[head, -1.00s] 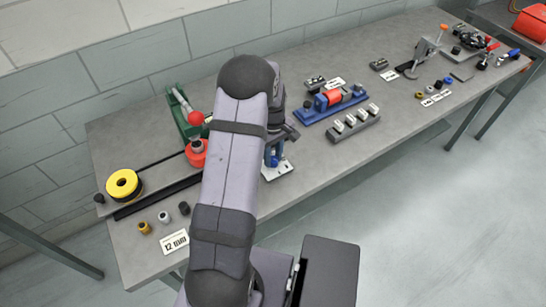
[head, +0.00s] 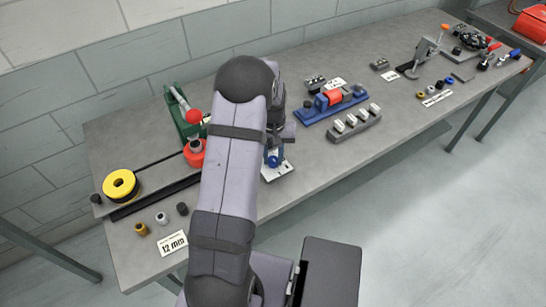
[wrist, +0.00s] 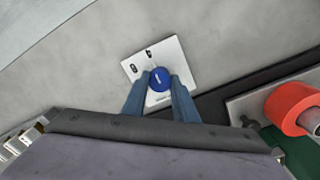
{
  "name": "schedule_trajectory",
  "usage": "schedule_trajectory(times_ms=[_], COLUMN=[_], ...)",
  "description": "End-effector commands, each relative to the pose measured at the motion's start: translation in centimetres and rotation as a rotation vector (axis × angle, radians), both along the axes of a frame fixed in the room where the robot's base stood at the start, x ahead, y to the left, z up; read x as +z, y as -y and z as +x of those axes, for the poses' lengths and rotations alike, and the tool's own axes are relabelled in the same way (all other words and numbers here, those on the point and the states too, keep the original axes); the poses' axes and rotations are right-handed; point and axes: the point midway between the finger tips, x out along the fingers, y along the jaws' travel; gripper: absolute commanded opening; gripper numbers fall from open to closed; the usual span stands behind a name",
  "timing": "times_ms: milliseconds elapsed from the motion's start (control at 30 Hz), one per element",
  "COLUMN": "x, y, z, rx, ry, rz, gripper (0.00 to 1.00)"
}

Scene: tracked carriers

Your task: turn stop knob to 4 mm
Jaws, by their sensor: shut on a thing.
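The stop knob (wrist: 160,79) is blue and round with a light mark on top, and it stands on a white plate (wrist: 134,67) with small dark markings. In the wrist view my gripper (wrist: 160,85) has its two blue fingers on either side of the knob, shut on it. In the head view the white plate (head: 281,172) lies near the front edge of the bench, and the knob (head: 274,160) shows just right of my arm. My arm hides part of this area. The scale figures are too small to read.
A green device with a red ball (head: 194,116) and a red cylinder (head: 194,152) stands left of my arm. A yellow roll (head: 121,184) and a "12 mm" card (head: 172,243) are further left. A blue fixture (head: 332,105) and a grey block (head: 354,123) are to the right.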

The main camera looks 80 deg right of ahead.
Motion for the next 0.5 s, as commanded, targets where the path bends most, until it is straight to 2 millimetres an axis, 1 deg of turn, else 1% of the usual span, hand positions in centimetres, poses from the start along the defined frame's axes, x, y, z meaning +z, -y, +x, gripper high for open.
schedule_trajectory(times_ms=[467, 500], x=[0.12, 0.12], y=[0.09, 0.10], z=[0.00, 0.00], rx=[-0.023, -0.023], ry=[0.001, 0.001], rz=[-0.003, -0.003], gripper=[0.04, 0.28])
